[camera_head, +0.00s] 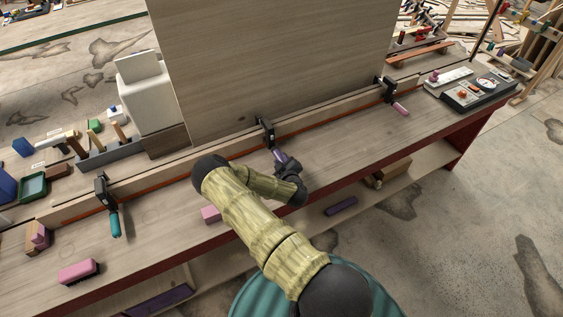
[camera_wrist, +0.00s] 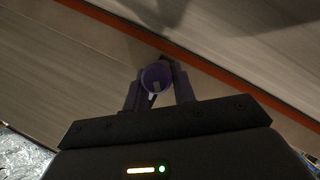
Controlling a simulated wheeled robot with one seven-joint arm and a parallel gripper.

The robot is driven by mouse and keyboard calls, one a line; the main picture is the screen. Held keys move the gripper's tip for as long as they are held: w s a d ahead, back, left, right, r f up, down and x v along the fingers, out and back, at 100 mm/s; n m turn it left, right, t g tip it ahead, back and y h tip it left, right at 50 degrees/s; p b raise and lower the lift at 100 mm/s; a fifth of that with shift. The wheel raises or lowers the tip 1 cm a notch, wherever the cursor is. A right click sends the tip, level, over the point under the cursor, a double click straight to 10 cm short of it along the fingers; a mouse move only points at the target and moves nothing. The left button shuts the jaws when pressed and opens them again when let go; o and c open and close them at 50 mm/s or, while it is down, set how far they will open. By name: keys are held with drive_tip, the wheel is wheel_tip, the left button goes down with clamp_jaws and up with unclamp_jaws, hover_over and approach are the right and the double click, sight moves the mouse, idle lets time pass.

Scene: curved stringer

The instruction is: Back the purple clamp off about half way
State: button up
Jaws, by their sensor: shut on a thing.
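The purple clamp (camera_head: 266,131) is the middle one of three along the wooden strip on the bench, with a black body and a purple handle. Its handle (camera_wrist: 155,77) shows end-on in the wrist view. My gripper (camera_head: 281,160) is at the handle, its two fingers on either side of it and shut on it. In the wrist view my gripper (camera_wrist: 158,92) also shows around the handle. The clamp's screw and jaw contact are too small or hidden to tell.
A teal-handled clamp (camera_head: 109,206) is to the left and a pink-handled clamp (camera_head: 390,94) to the right. A tall wooden panel (camera_head: 270,60) stands behind the strip. Pink blocks (camera_head: 78,272) lie on the bench front. A control box (camera_head: 478,92) sits at the right end.

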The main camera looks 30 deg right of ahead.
drive_tip(key=o, duration=1)
drive_tip(key=shift+s, duration=0.1)
drive_tip(key=shift+s, duration=0.3)
drive_tip(key=b+v, duration=0.4)
drive_tip(key=v, duration=1.2)
drive_tip(key=shift+s+a, duration=0.15)
drive_tip(key=shift+s, duration=0.15)
drive_tip(key=shift+r, duration=0.1)
